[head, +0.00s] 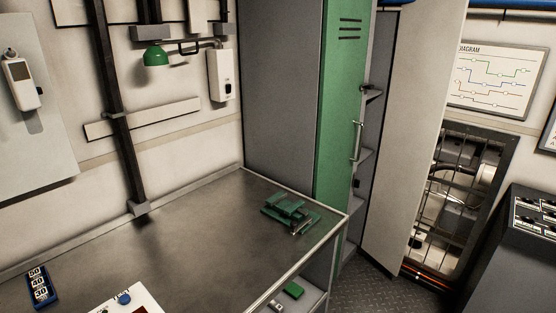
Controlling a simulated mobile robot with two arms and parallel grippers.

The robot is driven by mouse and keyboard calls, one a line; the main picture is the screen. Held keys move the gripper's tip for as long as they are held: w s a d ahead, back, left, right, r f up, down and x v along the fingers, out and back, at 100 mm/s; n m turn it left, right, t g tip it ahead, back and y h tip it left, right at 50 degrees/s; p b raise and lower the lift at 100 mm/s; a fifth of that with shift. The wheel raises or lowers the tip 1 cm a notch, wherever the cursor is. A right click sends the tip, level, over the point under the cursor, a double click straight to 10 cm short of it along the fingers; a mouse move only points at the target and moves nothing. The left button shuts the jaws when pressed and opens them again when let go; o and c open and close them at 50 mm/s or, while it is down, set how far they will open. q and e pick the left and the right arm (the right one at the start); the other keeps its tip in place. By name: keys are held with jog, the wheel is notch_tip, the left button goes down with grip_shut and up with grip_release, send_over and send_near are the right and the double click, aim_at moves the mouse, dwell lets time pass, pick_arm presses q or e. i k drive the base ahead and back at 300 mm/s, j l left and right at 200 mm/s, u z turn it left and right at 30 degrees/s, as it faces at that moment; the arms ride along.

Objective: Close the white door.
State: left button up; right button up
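The white door (413,140) is a tall, plain panel in the head view, right of centre. It stands open, swung out to the right of a tall grey cabinet (278,90). Between it and the green door (340,110) a dark gap shows the cabinet's inside with shelves (366,158). The green door has a pale vertical handle (357,141) near its right edge and vent slots at the top. No handle is clear on the white door's visible face. Neither of my grippers is in view.
A metal table (170,240) fills the lower left, its corner close to the cabinet. A green device (290,213) sits on it. A barred wall opening (460,200) and a dark console (525,245) stand at right. Some dark floor (375,290) is clear between table and console.

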aim_at(429, 36)
jog(key=l+u, duration=0.85)
jog(key=l, duration=0.6)
jog(key=l+u, duration=0.1)
jog(key=l, duration=0.6)
jog(key=k+l+u, duration=0.15)
jog(key=l, duration=0.55)
jog(key=k+l+u, duration=0.1)
jog(key=l, duration=1.35)
jog(key=i+l, duration=0.1)
jog(key=l, duration=0.7)
jog(key=j+z, duration=0.1)
jog(key=j, duration=0.25)
